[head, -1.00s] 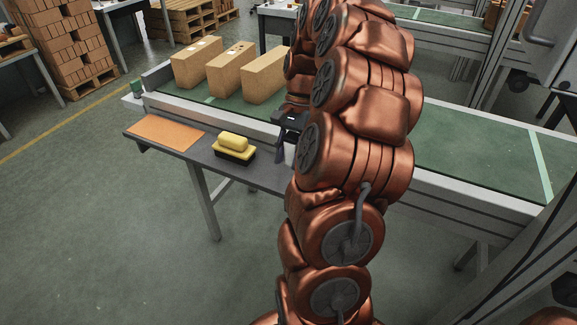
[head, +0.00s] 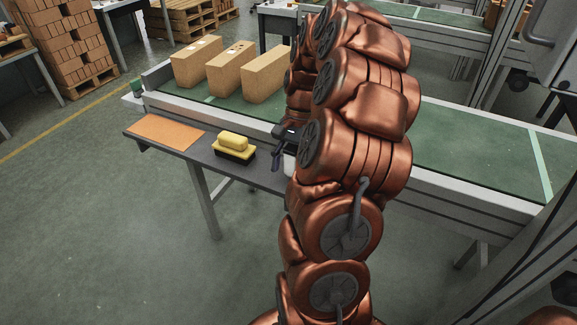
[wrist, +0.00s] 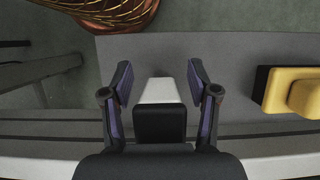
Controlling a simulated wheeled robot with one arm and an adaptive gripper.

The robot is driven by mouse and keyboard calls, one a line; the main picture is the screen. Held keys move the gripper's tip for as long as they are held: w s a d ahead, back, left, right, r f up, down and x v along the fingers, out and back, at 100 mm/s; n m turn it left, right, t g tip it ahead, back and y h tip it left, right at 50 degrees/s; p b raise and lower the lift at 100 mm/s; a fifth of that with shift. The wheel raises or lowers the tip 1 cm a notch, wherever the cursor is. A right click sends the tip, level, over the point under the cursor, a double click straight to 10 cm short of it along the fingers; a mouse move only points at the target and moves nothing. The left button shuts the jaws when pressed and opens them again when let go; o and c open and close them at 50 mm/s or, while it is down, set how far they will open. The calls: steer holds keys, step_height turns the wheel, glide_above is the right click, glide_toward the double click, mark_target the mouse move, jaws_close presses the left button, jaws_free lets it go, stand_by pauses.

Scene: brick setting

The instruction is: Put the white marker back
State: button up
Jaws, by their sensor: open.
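My gripper (wrist: 159,78) is open in the wrist view, its two fingers spread to the left and right of a white piece (wrist: 160,90) joined to or overlapped by a dark block (wrist: 160,123). A gap shows on each side of it. I cannot tell for sure whether this is the white marker or its holder. In the head view my gripper (head: 284,150) is low over the grey bench (head: 190,160), partly behind my arm. No white marker is clearly visible there.
A yellow block (head: 233,141) sits on a black base (head: 234,154), left of my gripper; it also shows in the wrist view (wrist: 290,92). An orange mat (head: 165,132) lies at the bench's left end. Brown boxes (head: 231,68) stand on the green conveyor (head: 455,150) behind.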

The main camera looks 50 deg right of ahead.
steer(key=shift+r, duration=0.1)
steer(key=v, duration=1.2)
stand_by(0.4)
steer(key=s+a+n+g+h, duration=0.2)
steer(key=a+n, duration=0.6)
steer(key=a, duration=1.3)
steer(key=s+a+f+n+h, duration=0.1)
steer(key=s+a+f+n, duration=0.2)
steer(key=s, duration=0.5)
steer(key=s+a+f+n+t+h, duration=0.1)
steer(key=s+a+f+n, duration=0.2)
steer(key=s+a+f, duration=0.2)
steer(key=s+a, duration=0.1)
steer(key=s, duration=0.2)
steer(key=shift+s+f+n, duration=0.3)
steer(key=shift+s, duration=0.1)
steer(key=shift+a, duration=0.15)
steer(key=s+p+v, duration=0.2)
steer(key=p+v, duration=1)
steer(key=v, duration=0.1)
steer(key=shift+a+r+t, duration=0.2)
steer(key=shift+r+t, duration=0.05)
steer(key=shift+t, duration=0.05)
